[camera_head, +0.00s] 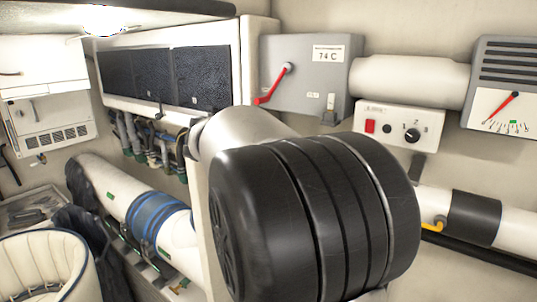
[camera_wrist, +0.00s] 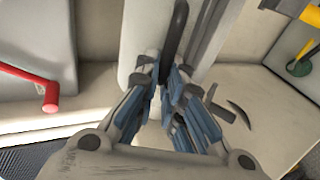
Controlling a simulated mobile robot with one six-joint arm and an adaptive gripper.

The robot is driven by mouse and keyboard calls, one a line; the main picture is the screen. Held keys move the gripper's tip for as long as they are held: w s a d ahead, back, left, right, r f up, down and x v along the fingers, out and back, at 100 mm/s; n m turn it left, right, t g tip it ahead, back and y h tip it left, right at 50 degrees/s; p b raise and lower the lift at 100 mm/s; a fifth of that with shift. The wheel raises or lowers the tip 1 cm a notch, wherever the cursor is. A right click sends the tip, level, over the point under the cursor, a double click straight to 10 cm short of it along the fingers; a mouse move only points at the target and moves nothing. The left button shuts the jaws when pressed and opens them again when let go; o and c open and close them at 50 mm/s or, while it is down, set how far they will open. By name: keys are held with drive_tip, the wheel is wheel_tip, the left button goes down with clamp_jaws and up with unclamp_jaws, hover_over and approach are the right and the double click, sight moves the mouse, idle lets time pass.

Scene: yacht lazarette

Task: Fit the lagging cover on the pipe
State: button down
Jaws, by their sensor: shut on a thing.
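My gripper (camera_wrist: 166,84) shows in the wrist view with its two blue-padded fingers close together. It is shut on a dark upright strip (camera_wrist: 176,32) that enters between the fingertips. The strip lies along a pale piece (camera_wrist: 140,38), which looks like the lagging cover, though its full shape is cut off by the frame. In the head view, my black ribbed arm joint hides the gripper and whatever it holds. A white pipe (camera_head: 515,232) with a black band (camera_head: 470,218) runs along the wall at the right. Contact between cover and pipe cannot be seen.
A grey box (camera_head: 330,80) with a red lever (camera_head: 275,85) is on the back wall; a red lever also shows in the wrist view (camera_wrist: 28,82). A switch panel (camera_head: 400,122) and gauge box (camera_head: 503,85) are at right. A yellow fitting (camera_head: 435,226) sits by the pipe.

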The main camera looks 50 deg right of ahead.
drive_tip(key=shift+f+b, duration=0.75)
drive_tip(key=shift+b, duration=0.05)
drive_tip(key=c, duration=1.8)
unclamp_jaws()
drive_tip(key=shift+c, duration=0.2)
drive_tip(key=shift+o, duration=1)
drive_tip(key=shift+a, duration=0.1)
drive_tip(key=shift+f, duration=0.15)
drive_tip(key=v, duration=1.2)
drive_tip(key=shift+r, duration=0.2)
